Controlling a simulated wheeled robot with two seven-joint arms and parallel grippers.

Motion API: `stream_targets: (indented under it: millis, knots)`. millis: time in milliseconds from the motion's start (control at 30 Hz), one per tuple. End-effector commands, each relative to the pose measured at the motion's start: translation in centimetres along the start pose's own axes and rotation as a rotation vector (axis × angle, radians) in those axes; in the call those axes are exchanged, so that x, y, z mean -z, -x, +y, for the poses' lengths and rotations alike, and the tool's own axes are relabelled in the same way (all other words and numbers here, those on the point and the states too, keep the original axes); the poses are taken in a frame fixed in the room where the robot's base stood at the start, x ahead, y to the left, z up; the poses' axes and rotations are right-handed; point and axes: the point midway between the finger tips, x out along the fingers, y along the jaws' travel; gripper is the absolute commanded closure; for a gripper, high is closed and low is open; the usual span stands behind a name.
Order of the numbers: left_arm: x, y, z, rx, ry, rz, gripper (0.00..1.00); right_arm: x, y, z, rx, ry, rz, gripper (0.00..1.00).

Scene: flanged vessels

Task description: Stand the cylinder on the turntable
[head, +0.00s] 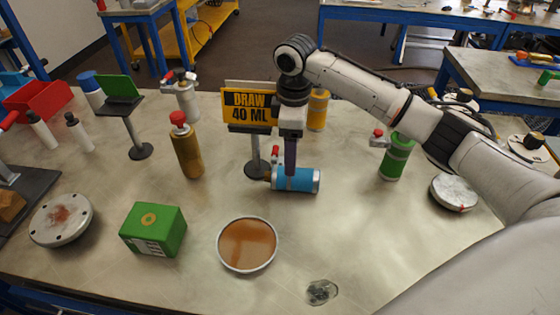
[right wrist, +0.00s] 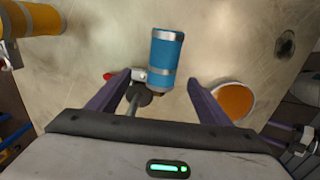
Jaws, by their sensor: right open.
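A blue cylinder (head: 298,180) with silver bands lies on its side on the metal table, with a red-handled valve at its left end. It also shows in the right wrist view (right wrist: 167,48). My right gripper (head: 290,172) points down over the cylinder, its purple fingers open. In the right wrist view the open fingers (right wrist: 160,78) stand either side of the cylinder's valve end, with no grip visible. A round brown-topped disc with a pale rim (head: 247,246), possibly the turntable, lies in front of the cylinder and is empty.
A "DRAW 40 ML" sign (head: 249,105) on a stand is close behind the cylinder. Gold (head: 187,152), green (head: 396,158) and yellow (head: 317,112) cylinders stand upright around. A green box (head: 153,229) and a grey flange (head: 60,220) are left. The front right table is mostly clear.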

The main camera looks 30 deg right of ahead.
Motion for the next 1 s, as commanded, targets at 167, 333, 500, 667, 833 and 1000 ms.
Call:
stream_targets:
  millis: [167, 333, 500, 667, 833, 1000]
  knots:
    - [-1.1, 0.2, 0.3, -0.004, 0.003, -0.024, 0.28, -0.1, -2.9, -0.1, 0.002, -0.001, -0.003, 0.28]
    - [-1.4, 0.4, 0.4, -0.006, 0.004, -0.029, 0.28, -0.1, -4.2, 0.0, 0.000, -0.001, 0.000, 0.28]
    - [-1.1, 0.6, 0.4, -0.006, 0.004, -0.025, 0.28, -0.4, -6.3, -0.2, 0.002, -0.001, -0.004, 0.28]
    - [-0.6, 0.5, 0.4, -0.005, 0.003, -0.016, 0.28, -0.5, -8.6, -0.2, 0.001, 0.000, -0.002, 0.28]
    - [0.2, 0.3, 0.3, -0.004, 0.001, -0.002, 0.28, -0.5, -9.4, -0.2, -0.002, 0.000, 0.000, 0.28]
    - [0.3, 0.3, 0.2, -0.003, 0.001, 0.000, 0.28, -0.5, -9.4, -0.2, -0.002, 0.000, 0.000, 0.28]
